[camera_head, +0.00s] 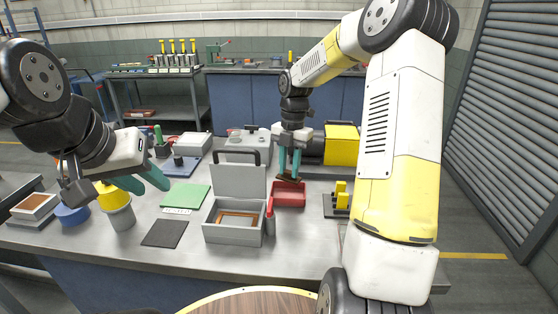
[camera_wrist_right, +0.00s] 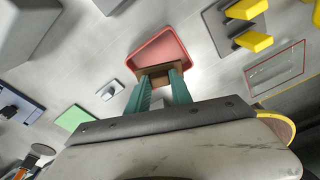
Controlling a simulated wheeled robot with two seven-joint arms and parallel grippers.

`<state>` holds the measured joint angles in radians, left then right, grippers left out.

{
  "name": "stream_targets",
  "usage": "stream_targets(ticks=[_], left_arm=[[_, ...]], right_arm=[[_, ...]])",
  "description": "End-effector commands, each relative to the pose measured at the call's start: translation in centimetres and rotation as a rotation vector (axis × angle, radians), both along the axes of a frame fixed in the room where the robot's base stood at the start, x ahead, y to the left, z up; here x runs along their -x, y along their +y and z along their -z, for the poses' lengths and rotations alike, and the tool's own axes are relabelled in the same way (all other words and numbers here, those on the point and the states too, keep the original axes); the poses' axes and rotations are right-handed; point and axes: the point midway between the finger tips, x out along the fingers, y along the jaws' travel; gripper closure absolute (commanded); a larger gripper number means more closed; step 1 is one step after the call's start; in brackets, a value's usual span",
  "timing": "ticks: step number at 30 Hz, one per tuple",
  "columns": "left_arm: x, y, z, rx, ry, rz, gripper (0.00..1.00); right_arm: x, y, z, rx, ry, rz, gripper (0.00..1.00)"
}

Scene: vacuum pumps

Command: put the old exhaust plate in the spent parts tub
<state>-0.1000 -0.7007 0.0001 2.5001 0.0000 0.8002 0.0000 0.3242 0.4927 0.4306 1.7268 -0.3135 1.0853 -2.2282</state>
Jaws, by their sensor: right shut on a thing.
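The old exhaust plate (camera_wrist_right: 155,76) is a small flat brown piece between my right gripper's teal fingertips. My right gripper (camera_head: 289,176) is shut on it and points down over the red tub (camera_head: 290,196), which appears to be the spent parts tub. In the right wrist view the plate overlaps the near edge of the tub (camera_wrist_right: 165,43); whether it touches the tub cannot be told. The part of the tub that shows looks empty. My left gripper (camera_head: 144,181) is open and empty, above the left part of the table.
A grey box with a raised lid (camera_head: 234,234) and brown contents stands left of the tub. A rack with yellow pieces (camera_head: 337,204) stands to the right. A green mat (camera_head: 187,196) and dark mat (camera_head: 164,233) lie left.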

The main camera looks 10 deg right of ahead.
Motion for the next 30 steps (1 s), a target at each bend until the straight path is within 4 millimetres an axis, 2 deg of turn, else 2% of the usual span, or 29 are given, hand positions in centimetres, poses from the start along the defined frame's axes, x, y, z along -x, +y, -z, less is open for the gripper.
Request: stream_targets(ticks=[5, 18, 30], left_arm=[[0.0, 0.0, 0.0, 0.000, 0.000, 0.000, 0.66], [0.0, 0.0, 0.0, 0.000, 0.001, 0.000, 0.66], [0.0, 0.0, 0.0, 0.000, 0.000, 0.000, 0.66]], right_arm=[[0.0, 0.0, 0.6, -0.002, 0.005, 0.001, 1.00], [0.0, 0.0, 4.4, -0.002, 0.003, 0.002, 1.00], [0.0, 0.0, 5.0, -0.002, 0.003, 0.002, 1.00]])
